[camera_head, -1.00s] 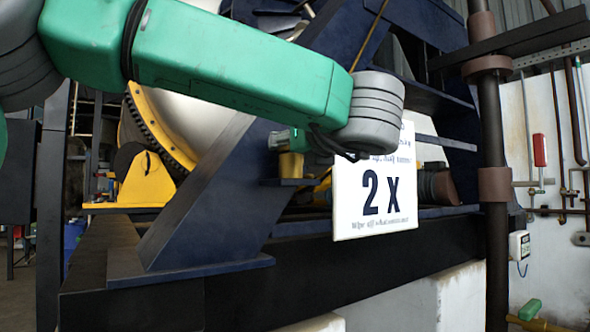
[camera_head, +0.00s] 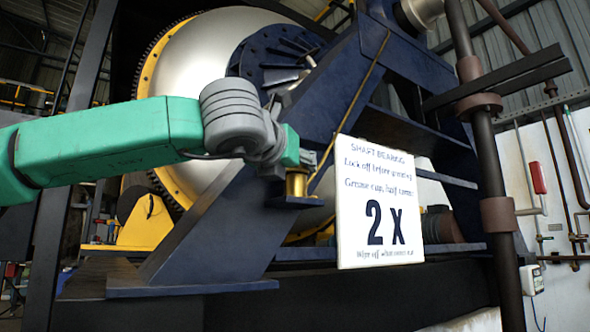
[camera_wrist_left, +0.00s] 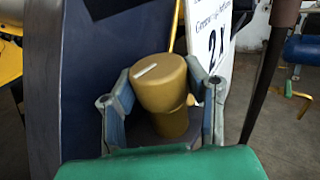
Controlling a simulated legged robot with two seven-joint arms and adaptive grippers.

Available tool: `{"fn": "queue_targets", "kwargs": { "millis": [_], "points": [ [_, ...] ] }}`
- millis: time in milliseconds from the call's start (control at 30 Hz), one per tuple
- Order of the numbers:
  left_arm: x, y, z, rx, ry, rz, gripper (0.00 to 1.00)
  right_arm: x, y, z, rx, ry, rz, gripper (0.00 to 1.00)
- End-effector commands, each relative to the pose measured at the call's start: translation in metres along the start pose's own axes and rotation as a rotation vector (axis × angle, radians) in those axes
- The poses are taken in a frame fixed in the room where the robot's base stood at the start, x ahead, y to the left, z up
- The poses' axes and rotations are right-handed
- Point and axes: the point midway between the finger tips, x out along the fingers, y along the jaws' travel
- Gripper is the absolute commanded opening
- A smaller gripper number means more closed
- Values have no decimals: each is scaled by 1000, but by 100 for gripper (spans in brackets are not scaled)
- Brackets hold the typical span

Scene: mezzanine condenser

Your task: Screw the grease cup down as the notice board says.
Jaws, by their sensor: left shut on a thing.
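The brass grease cup (camera_head: 297,184) sits upright on a small ledge of the blue frame. In the left wrist view the cup (camera_wrist_left: 162,85) has a short white line on its top, tilted up to the right. My left gripper (camera_head: 292,166) is shut on the cup, with one finger on each side of it. The notice board (camera_head: 378,205) hangs just right of the cup. It is headed "Shaft bearing", says to lock off before greasing, and reads "Grease cup, half turns: 2 X". Its bottom line is partly unclear. My right gripper is not seen.
A sloping blue beam (camera_head: 210,215) stands beside the ledge. A large silver drum (camera_head: 195,65) with a yellow toothed rim is behind. A dark vertical pipe (camera_head: 490,150) stands right of the board. A red-handled fitting (camera_head: 538,177) is on the white wall.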

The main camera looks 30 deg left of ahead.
Motion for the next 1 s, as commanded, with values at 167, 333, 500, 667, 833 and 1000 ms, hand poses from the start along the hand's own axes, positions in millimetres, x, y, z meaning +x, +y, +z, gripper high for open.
{"fn": "queue_targets", "kwargs": {
  "millis": [167,333,500,667,833,1000],
  "points": [
    [3,2,-4,0,8,-35,11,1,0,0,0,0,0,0],
    [3,1,-4,0,10,-48,11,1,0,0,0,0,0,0],
    [3,1,-5,1,11,-48,11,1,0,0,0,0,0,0],
    [4,1,-6,1,12,-48,47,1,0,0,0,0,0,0],
    [2,1,-4,0,10,-47,63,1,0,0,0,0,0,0],
    [0,2,-3,-1,7,-47,63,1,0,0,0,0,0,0]
  ]
}}
